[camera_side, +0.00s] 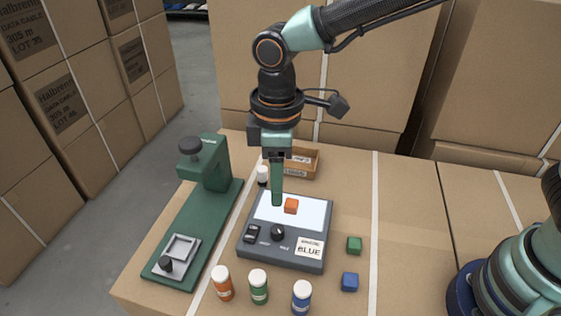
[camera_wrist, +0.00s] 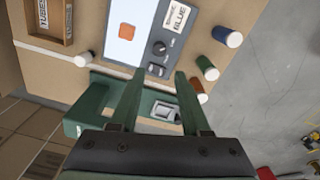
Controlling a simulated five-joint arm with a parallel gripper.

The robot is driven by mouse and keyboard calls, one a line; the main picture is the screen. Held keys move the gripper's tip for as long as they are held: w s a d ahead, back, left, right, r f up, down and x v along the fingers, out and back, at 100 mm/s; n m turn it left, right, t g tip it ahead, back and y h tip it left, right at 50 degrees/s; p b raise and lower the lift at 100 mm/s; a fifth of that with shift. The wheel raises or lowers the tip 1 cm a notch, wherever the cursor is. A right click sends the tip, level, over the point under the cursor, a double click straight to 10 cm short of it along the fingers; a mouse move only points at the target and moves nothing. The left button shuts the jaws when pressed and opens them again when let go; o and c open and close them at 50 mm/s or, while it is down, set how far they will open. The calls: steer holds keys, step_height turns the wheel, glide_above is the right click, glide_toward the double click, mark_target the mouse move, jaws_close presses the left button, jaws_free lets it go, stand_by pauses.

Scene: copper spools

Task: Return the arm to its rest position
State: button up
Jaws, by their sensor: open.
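My gripper (camera_side: 277,200) hangs downward in the side view, its green fingers in front of the lit white panel of a grey device (camera_side: 284,262). In the wrist view my gripper (camera_wrist: 158,73) is open, with two separate green fingers and nothing between them. An orange cube (camera_side: 291,206) lies on the white panel, just right of my fingertips in the side view. It also shows in the wrist view (camera_wrist: 127,31), beyond the fingers and apart from them. My arm is bent over the device.
A green press (camera_side: 206,215) stands left of the device. Orange (camera_side: 222,284), green (camera_side: 259,287) and blue (camera_side: 302,297) bottles stand in front. Green (camera_side: 354,245) and blue (camera_side: 350,282) cubes lie right. A small open box (camera_side: 304,163) and a white-capped bottle (camera_side: 263,175) are behind.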

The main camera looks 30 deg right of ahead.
steer(key=s+d+r+m+t, duration=0.1)
steer(key=d+r+m, duration=0.2)
steer(key=d, duration=0.5)
steer(key=s+d+r+m+t, duration=0.2)
steer(key=d+m, duration=0.3)
steer(key=d, duration=0.4)
steer(key=s+d+r+m+t, duration=0.2)
steer(key=d+r+m, duration=0.1)
steer(key=d, duration=0.5)
steer(key=shift+d+r+m, duration=0.25)
steer(key=shift+r+m, duration=0.15)
steer(key=shift+r, duration=0.25)
